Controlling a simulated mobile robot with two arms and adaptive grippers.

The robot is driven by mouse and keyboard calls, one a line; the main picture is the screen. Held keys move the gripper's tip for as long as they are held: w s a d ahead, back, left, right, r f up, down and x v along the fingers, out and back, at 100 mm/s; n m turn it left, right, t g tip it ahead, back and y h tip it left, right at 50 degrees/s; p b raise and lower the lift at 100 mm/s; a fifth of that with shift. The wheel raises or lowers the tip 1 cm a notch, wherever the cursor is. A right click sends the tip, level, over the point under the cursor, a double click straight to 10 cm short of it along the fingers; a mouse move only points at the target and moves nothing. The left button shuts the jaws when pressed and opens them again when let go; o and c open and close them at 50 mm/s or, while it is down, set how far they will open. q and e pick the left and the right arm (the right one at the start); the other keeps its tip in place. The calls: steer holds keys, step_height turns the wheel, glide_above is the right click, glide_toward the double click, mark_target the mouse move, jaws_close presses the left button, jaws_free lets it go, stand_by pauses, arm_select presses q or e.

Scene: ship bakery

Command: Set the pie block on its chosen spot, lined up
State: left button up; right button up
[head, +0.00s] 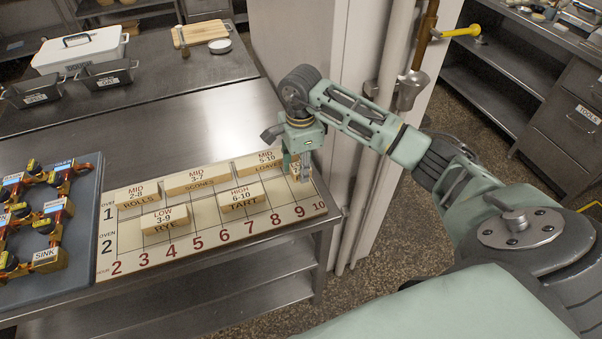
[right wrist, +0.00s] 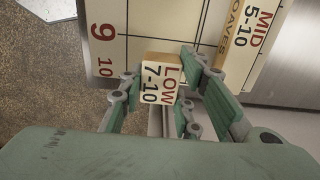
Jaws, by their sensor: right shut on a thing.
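My right gripper (head: 300,170) is at the right end of the white schedule board (head: 187,253), near the columns marked 9 and 10. It is shut on a small wooden block with a cream label, the pie block (right wrist: 160,83), which reads LOW 7-10 in the right wrist view. Its product name is hidden there. In the head view the block is mostly covered by the fingers. It is over or at the board's right edge, beside the LOAVES block (head: 256,166); I cannot tell whether it touches the board. My left gripper is not in view.
The ROLLS (head: 138,194), SCONES (head: 197,180), RYE (head: 164,218) and TART (head: 241,196) blocks stand on the board. The lower right cells are clear. A wall and pipes rise just beyond the gripper.

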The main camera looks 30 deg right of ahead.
step_height(320, 180, down, 3)
steer(key=shift+s+f+p, duration=0.1)
steer(key=shift+f+p, duration=0.1)
steer(key=shift+p, duration=0.45)
steer(key=shift+f, duration=0.1)
steer(key=shift+f+b, duration=0.2)
steer(key=shift+b, duration=0.1)
steer(key=o, duration=1.1)
steer(key=shift+r, duration=0.15)
